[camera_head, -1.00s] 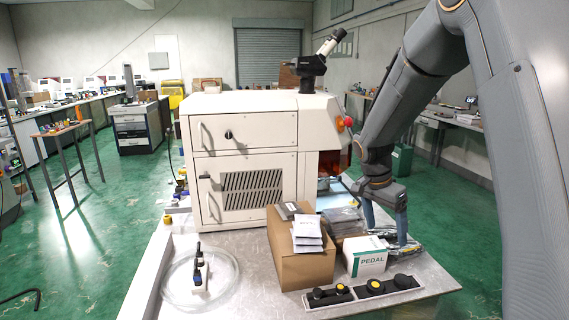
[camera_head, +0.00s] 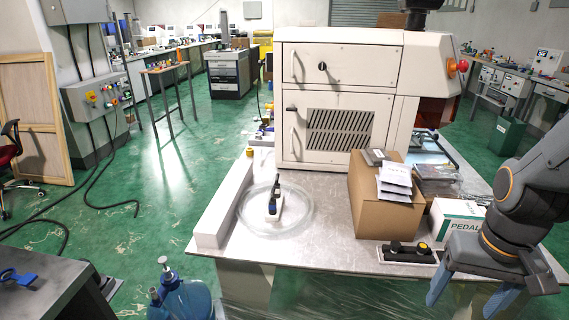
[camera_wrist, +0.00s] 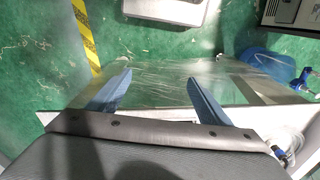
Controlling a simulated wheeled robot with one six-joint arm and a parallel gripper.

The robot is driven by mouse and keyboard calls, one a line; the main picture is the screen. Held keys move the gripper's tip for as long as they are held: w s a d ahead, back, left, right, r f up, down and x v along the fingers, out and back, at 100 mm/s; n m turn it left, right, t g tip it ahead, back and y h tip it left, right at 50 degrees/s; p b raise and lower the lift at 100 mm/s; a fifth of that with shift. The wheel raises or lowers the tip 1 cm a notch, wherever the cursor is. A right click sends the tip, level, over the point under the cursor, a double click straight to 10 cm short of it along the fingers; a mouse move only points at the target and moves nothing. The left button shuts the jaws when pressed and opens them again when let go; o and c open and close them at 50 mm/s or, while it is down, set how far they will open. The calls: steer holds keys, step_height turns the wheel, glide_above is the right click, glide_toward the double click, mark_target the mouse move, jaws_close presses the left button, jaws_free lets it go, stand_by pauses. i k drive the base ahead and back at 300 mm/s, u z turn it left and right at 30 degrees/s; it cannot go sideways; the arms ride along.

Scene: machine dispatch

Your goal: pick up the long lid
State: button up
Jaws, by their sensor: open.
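I cannot pick out a long lid with certainty in either view. My gripper (camera_head: 466,296) is at the lower right of the head view, in front of the table's front edge and below the PEDAL box (camera_head: 458,222). Its two blue fingers point down, stand apart and have nothing between them. In the wrist view the open fingers (camera_wrist: 158,80) reach out over the table's edge, with a clear, shiny sheet and green floor beyond. My wrist hides part of the table's right front corner.
The metal table (camera_head: 310,243) carries a white machine (camera_head: 345,60), a cardboard box (camera_head: 380,215), a knob strip (camera_head: 408,253) and coiled clear tubing (camera_head: 300,222). A blue jug (camera_head: 190,300) stands front left. Yellow-black tape (camera_wrist: 84,38) marks the floor. The table's front middle is clear.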

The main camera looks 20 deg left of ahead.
mark_target(210, 232)
steer(key=u, duration=1.55)
steer(key=k, duration=0.6)
steer(key=u, duration=0.55)
steer(key=i, duration=1.5)
steer(key=z, duration=0.6)
